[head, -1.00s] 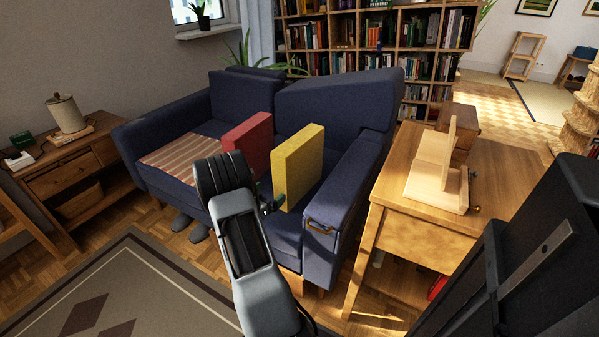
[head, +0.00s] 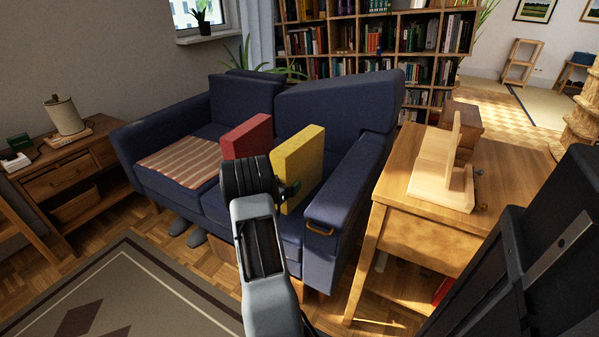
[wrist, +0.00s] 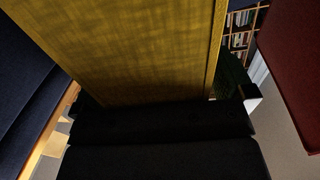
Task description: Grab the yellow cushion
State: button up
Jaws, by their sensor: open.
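The yellow cushion (head: 299,165) stands upright on the seat of the blue sofa (head: 345,190), beside the red cushion (head: 247,139). My gripper (head: 287,190) is in front of the yellow cushion's lower part, and my arm hides some of its lower left. In the wrist view the yellow cushion (wrist: 140,45) fills the middle, close in front of my gripper (wrist: 165,100). One dark finger shows at the cushion's right side; the other is mostly hidden. The jaws are open. I cannot tell whether they touch the cushion.
The red cushion also shows at the right of the wrist view (wrist: 293,65). A striped cloth (head: 182,161) lies on the sofa's left seat. A wooden side table (head: 420,235) with a wooden stand (head: 443,180) is at the right. A patterned rug (head: 130,290) covers the front floor.

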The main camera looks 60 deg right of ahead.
jog(key=c, duration=1.1)
